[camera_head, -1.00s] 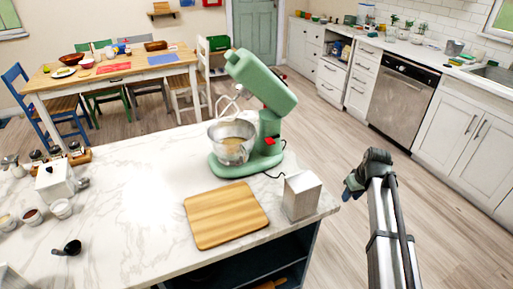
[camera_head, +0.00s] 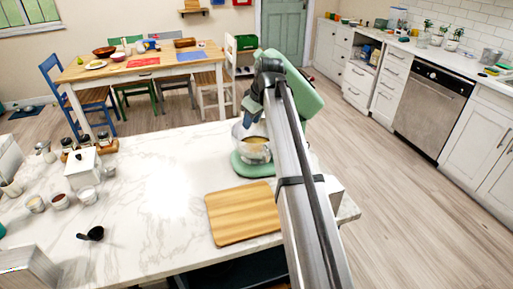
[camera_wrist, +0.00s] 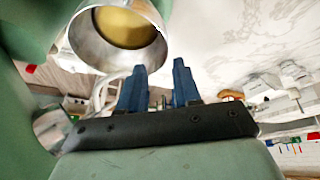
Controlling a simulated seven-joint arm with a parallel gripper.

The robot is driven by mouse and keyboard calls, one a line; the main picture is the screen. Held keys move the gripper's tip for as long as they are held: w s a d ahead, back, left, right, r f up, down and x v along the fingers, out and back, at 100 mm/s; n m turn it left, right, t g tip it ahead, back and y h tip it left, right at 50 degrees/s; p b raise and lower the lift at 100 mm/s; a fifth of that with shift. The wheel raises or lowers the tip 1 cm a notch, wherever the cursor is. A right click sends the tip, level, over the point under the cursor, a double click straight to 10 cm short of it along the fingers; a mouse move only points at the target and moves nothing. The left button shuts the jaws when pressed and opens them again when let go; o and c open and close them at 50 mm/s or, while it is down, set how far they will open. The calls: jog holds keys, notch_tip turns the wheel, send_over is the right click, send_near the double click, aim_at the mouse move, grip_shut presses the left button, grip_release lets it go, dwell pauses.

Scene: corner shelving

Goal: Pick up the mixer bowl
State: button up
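The metal mixer bowl (camera_head: 254,152) holds something yellow and sits on the base of the green stand mixer (camera_head: 300,88) on the marble island. The mixer head is tilted up. My gripper (camera_head: 250,116) is just above the bowl's rim in the head view, with my arm covering part of the mixer. In the wrist view the bowl (camera_wrist: 118,35) is at the top, beyond the fingertips. My two blue fingers (camera_wrist: 157,72) stand apart with nothing between them. My gripper does not appear to touch the bowl.
A wooden board (camera_head: 238,213) lies in front of the mixer. A grey box (camera_head: 333,188) is partly hidden behind my arm. Jars, cups and a black scoop (camera_head: 91,234) are on the island's left. The island's middle is clear.

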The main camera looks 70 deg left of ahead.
aim_at(242, 142)
jog(key=x, duration=0.8)
jog(key=shift+s+a+f, duration=0.1)
jog(key=shift+s+f, duration=0.15)
jog(key=shift+x, duration=2.6)
grip_shut()
